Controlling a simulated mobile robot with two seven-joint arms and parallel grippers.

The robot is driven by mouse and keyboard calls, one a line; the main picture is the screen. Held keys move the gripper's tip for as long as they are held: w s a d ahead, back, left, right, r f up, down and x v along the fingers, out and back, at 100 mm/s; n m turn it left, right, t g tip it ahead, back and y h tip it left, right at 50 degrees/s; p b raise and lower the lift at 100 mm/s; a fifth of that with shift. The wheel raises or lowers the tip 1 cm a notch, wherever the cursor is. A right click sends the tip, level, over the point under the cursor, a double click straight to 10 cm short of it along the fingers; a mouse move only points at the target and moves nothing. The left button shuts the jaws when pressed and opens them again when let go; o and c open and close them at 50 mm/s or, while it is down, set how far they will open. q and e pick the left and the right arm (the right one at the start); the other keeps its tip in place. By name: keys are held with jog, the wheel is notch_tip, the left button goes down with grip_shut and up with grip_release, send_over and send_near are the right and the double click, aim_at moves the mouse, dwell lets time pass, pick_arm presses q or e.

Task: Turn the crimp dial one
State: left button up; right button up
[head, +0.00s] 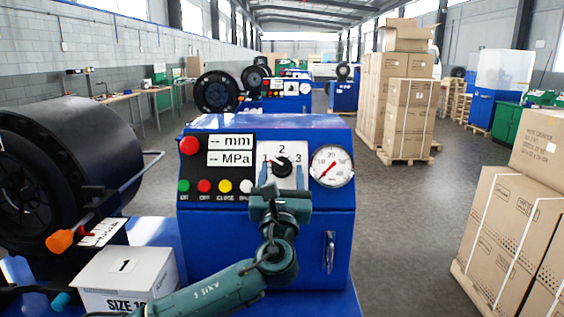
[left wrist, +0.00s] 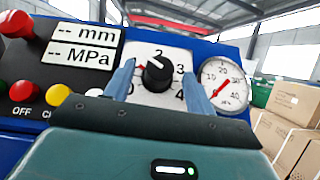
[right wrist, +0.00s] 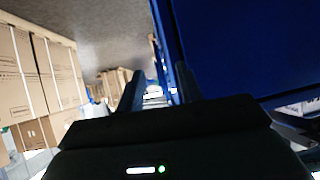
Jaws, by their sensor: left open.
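The black crimp dial (head: 283,168) sits on a white numbered plate on the front of a blue machine. It also shows in the left wrist view (left wrist: 157,74), with a pale line on the knob slanting to the upper left. The 2, 3 and 4 are readable there; a finger partly covers the left numbers. My left gripper (head: 282,171) is open, with one blue-grey finger on each side of the dial; whether they touch it I cannot tell. My right gripper (right wrist: 160,72) is open and empty beside a blue panel in the right wrist view.
Left of the dial are a red knob (head: 189,145), displays for mm and MPa, and a row of coloured buttons. A round gauge (head: 332,166) is to its right. A white box (head: 125,280) and a large black reel (head: 62,165) stand left; cartons (head: 510,240) stand right.

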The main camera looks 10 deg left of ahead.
pick_arm(q)
jog(key=shift+x, duration=1.45)
jog(key=c, duration=1)
